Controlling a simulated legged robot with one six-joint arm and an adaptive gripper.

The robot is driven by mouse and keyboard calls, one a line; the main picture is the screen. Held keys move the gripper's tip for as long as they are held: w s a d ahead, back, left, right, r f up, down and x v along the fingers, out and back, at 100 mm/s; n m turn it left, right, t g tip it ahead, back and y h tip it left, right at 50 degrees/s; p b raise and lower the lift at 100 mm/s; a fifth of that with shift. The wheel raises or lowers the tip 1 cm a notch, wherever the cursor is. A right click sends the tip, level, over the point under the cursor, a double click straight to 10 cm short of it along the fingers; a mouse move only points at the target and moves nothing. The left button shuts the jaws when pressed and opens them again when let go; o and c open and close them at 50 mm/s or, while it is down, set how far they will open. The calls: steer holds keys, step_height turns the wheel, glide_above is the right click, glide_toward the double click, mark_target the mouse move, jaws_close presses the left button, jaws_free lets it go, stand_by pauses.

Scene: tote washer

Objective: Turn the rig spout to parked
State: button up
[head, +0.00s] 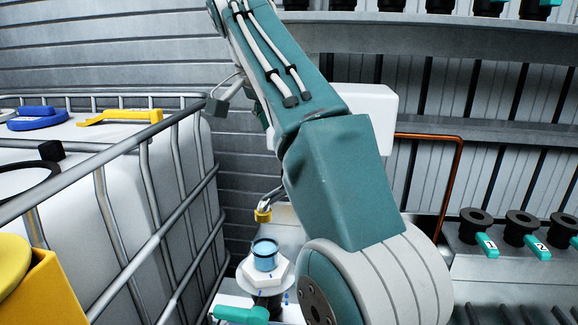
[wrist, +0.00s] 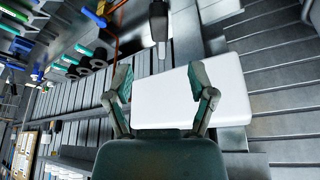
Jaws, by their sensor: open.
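A bent chrome pipe (head: 271,195) with a brass-coloured end shows behind my arm in the head view. It looks like the rig spout, but my arm hides what lies to its right and I cannot read its position. Its end hangs above and near a blue-rimmed clear cup (head: 265,255) on a white hexagonal fitting (head: 262,274). My gripper (wrist: 162,80) is open in the wrist view, with nothing between its fingers. A white box (wrist: 185,100) lies beyond the fingers; I cannot tell whether they touch it. The spout is not clearly seen in the wrist view.
A caged white tank (head: 120,175) fills the left, with a yellow handle (head: 120,117) and blue lid (head: 38,118) on top. A copper pipe (head: 455,175) rises right of my arm. Several black valves with teal tags (head: 487,245) line the right shelf.

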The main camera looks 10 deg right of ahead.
steer(key=x, duration=1)
steer(key=shift+w+f, duration=0.1)
steer(key=shift+f, duration=0.25)
jaws_close()
